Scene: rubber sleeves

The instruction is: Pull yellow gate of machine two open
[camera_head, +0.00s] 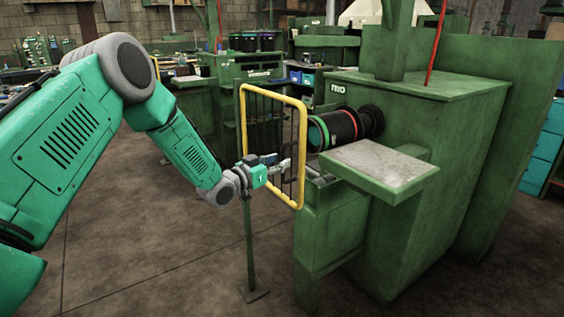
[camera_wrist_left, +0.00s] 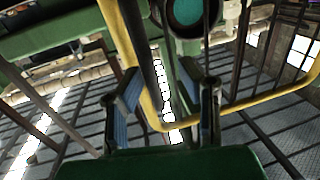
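The yellow gate (camera_head: 302,140), a yellow tube frame with dark upright bars, stands at the front of the green machine (camera_head: 440,150), whose label reads "TWO". My left gripper (camera_head: 282,164) is at the gate, its fingers overlapping the bars near the frame's right post in the head view. In the left wrist view my left gripper (camera_wrist_left: 165,105) is open. The yellow gate frame (camera_wrist_left: 128,45) runs between its two spread fingers in the picture, with gaps on both sides; I cannot tell whether it touches either finger. My right gripper is in neither view.
A dark spindle with green and red rings (camera_head: 338,128) juts from the machine behind the gate. A flat grey-topped ledge (camera_head: 380,168) sticks out at its right. A thin green post (camera_head: 249,250) stands below the gate. Floor at the front left is clear.

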